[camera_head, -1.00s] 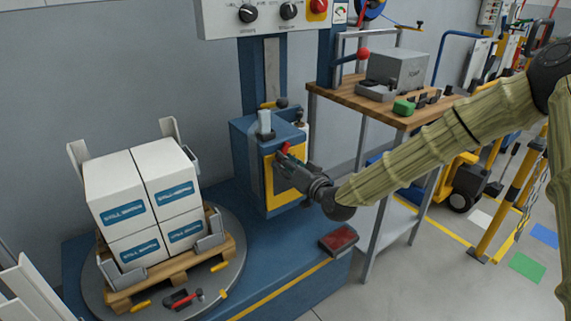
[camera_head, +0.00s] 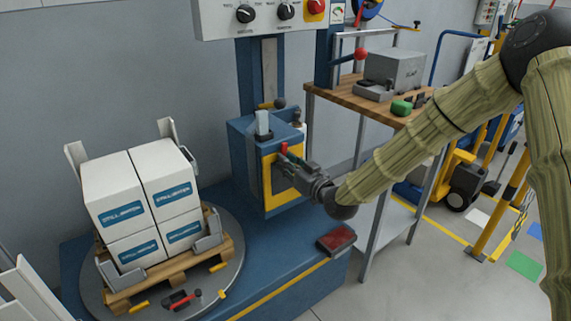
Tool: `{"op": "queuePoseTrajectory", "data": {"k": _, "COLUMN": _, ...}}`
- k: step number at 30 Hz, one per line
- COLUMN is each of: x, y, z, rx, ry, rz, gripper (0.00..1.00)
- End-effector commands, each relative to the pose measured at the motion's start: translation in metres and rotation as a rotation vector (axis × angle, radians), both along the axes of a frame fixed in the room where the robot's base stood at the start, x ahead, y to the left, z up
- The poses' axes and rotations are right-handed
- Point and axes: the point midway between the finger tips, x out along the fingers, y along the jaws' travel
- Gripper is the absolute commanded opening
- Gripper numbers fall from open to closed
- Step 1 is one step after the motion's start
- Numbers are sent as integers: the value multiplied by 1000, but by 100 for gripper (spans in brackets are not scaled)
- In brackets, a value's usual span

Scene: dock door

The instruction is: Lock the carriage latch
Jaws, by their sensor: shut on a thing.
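The blue carriage (camera_head: 242,165) with a yellow-framed front panel (camera_head: 268,187) sits on the mast of the wrapping machine. A red latch handle (camera_head: 284,150) shows at the panel's upper right, just above my gripper's fingers. My gripper (camera_head: 281,170) is at the panel, shut on the latch, with its fingers hiding most of what they hold. How far the latch is turned cannot be made out.
White boxes (camera_head: 120,203) stand on a pallet on the round turntable (camera_head: 231,278) at left. A wooden workbench (camera_head: 345,97) with a grey box (camera_head: 395,68) stands right of the carriage, under my arm. A red pedal (camera_head: 337,239) lies on the blue base.

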Motion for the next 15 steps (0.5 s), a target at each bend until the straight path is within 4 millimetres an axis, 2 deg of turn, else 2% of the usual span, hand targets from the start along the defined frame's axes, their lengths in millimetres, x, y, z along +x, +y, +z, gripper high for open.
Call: {"op": "queuePoseTrajectory", "data": {"k": 15, "x": 4, "y": -6, "z": 0, "rx": -125, "ry": -91, "rz": 0, "gripper": 0}}
